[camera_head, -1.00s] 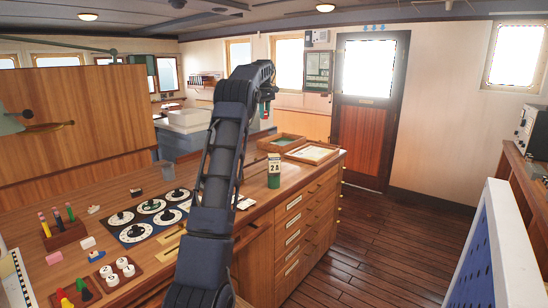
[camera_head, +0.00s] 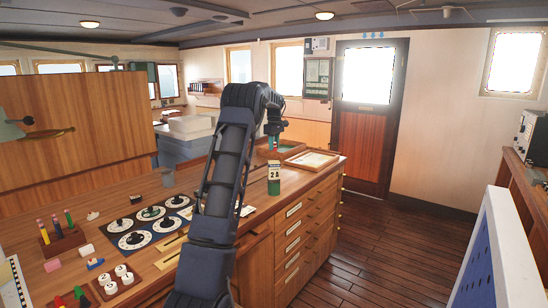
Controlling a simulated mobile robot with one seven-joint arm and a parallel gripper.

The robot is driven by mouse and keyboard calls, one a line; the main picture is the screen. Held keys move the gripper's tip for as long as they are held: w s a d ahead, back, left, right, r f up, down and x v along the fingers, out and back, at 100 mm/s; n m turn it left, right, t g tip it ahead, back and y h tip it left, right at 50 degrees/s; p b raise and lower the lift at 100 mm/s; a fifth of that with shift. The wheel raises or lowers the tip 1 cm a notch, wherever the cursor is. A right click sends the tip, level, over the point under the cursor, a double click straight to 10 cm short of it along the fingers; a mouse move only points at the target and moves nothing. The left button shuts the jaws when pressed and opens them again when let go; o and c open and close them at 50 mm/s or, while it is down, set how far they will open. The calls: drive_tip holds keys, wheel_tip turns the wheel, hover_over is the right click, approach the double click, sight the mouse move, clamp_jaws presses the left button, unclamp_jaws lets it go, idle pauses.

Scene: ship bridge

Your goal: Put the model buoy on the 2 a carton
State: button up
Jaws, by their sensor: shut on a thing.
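The 2 a carton (camera_head: 274,174) stands upright on the counter near its right edge. It is a small green and cream box with dark lettering on its front. My gripper (camera_head: 274,134) is directly above it in the picture, pointing down. It is shut on the model buoy (camera_head: 272,144), a small thing with red and green showing below the fingers. The buoy looks a little above the carton's top; at this size I cannot tell whether they touch. The fingers partly hide the buoy.
Behind the carton lie a green-lined tray (camera_head: 282,147) and a wooden tray with paper (camera_head: 312,159). A white and blue panel (camera_head: 490,250) stands at right.

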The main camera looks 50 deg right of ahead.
sight(274, 162)
drive_tip(key=shift+f, duration=3.05)
drive_tip(key=o, duration=0.9)
drive_tip(key=shift+f, duration=0.1)
drive_tip(key=shift+o, duration=0.2)
wheel_tip(274, 162, up, 12)
drive_tip(key=shift+r, duration=0.15)
